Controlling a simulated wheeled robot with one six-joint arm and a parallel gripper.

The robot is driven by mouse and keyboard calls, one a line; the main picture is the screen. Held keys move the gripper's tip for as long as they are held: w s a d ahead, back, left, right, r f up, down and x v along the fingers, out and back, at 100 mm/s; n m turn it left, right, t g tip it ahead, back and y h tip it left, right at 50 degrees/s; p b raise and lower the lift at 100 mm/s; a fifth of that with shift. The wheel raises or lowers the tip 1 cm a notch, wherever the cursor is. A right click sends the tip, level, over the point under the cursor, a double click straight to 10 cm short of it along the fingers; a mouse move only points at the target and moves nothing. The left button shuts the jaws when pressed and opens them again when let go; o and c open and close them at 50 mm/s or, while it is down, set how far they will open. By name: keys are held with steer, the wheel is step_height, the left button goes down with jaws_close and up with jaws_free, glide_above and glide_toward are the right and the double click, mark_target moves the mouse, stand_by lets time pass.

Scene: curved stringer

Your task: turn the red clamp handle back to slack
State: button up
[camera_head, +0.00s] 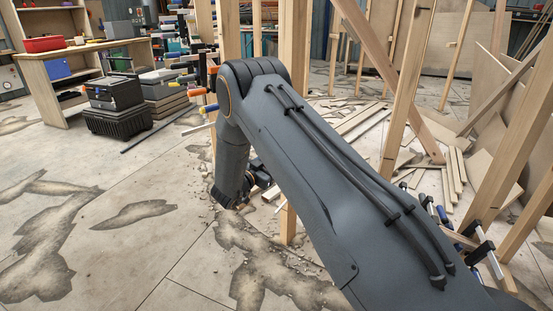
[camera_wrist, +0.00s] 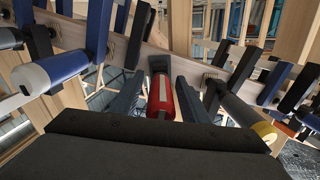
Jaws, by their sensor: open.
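The red clamp handle (camera_wrist: 161,97) is in the middle of the wrist view, pointing towards the camera from a dark clamp head at the wooden stringer (camera_wrist: 188,67). My gripper (camera_wrist: 159,92) is open, with one dark finger to the left of the red handle and one to its right. Gaps show between the handle and the fingers, so I see no grip on it. The handle's near end is close to the dark gripper body at the bottom. In the head view my arm hides the red handle, and the fingers cannot be made out.
A clamp with a blue and white handle (camera_wrist: 52,70) stands close on the left in the wrist view. A grey handle with a yellow end (camera_wrist: 249,117) is close on the right. Several more clamps line the stringer.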

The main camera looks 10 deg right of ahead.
steer(key=v, duration=0.7)
steer(key=shift+a, duration=0.2)
steer(key=shift+s, duration=0.1)
steer(key=p+v, duration=0.3)
steer(key=v, duration=0.7)
steer(key=shift+s+a, duration=0.2)
steer(key=shift+w, duration=0.1)
